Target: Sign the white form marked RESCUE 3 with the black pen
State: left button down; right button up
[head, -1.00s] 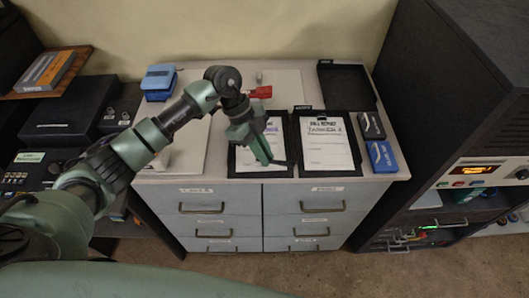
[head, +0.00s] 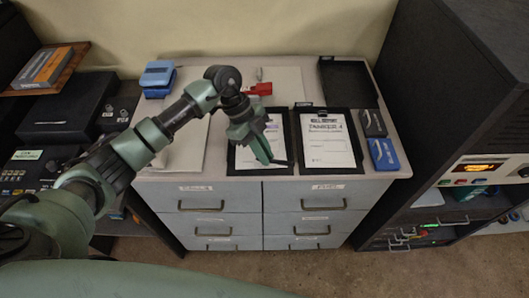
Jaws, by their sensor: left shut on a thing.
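Two white forms lie on dark clipboards at the front of the cabinet top. The left form (head: 246,157) is partly covered by my left gripper (head: 265,157), and its heading cannot be read. The right form (head: 326,143) is fully in view; its heading is blurred and looks like TANKER 4. My left gripper points down over the left form, shut on a thin dark thing, likely the black pen (head: 280,162), which shows only as a short dark line at the fingertips. Whether its tip touches the paper I cannot tell. My right gripper is not in view.
A black box (head: 373,123) and a blue box (head: 383,154) stand right of the clipboards. A black tray (head: 347,84) lies behind them. A red object (head: 261,89) and a blue hole punch or stapler (head: 158,79) stand farther back. A tall dark cabinet (head: 455,90) rises on the right.

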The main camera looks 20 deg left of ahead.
pick_arm(q)
jog(key=shift+f, duration=0.45)
dwell(0.6)
jog(key=shift+w+d, duration=0.1)
jog(key=shift+w+d, duration=0.25)
jog(key=shift+d, duration=0.05)
jog(key=shift+r, duration=0.15)
notch_tip(320, 180, up, 7)
jog(key=p, duration=0.6)
dwell(0.4)
dwell(0.5)
